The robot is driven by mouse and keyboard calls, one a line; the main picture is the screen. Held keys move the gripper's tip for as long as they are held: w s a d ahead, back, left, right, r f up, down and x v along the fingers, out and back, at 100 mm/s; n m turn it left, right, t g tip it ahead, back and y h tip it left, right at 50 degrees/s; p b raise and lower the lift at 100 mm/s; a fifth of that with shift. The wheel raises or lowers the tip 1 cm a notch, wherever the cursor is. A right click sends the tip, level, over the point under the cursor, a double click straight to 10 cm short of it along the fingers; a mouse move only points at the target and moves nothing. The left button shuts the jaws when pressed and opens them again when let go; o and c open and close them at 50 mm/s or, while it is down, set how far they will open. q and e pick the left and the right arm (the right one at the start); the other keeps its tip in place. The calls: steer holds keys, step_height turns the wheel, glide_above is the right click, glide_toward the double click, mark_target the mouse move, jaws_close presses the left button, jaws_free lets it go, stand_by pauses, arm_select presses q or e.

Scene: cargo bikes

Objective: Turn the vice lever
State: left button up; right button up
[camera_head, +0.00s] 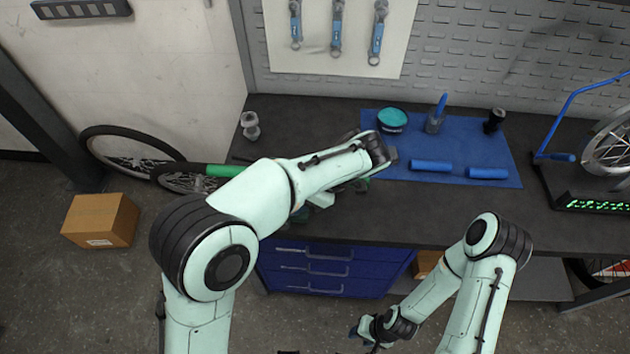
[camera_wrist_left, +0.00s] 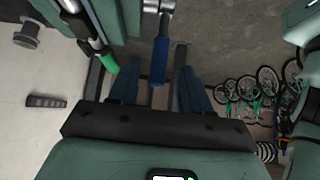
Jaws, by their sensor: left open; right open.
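The vice shows only as green pieces (camera_head: 318,198) at the bench's front edge, mostly hidden behind my left arm. In the left wrist view, a lever with a blue grip (camera_wrist_left: 159,60) on a metal end, which looks like the vice lever, lies between the open fingers of my left gripper (camera_wrist_left: 157,80). A gap shows on both sides of it; I cannot tell how deep it sits. The left fingers are hidden in the head view. My right gripper (camera_head: 364,334) is low in front of the blue drawers, away from the vice, open and empty.
A bar with a green grip (camera_wrist_left: 110,63) is left of the lever; a green grip (camera_head: 225,170) also shows left of my arm. A blue mat (camera_head: 460,150) with tools lies on the dark bench (camera_head: 440,212). A cardboard box (camera_head: 100,220) stands on the floor.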

arm_select(q)
steer(key=p+v, duration=0.1)
steer(key=v, duration=0.9)
steer(key=shift+d, duration=0.25)
arm_select(e)
steer(key=shift+w+r, duration=0.9)
steer(key=shift+r, duration=0.05)
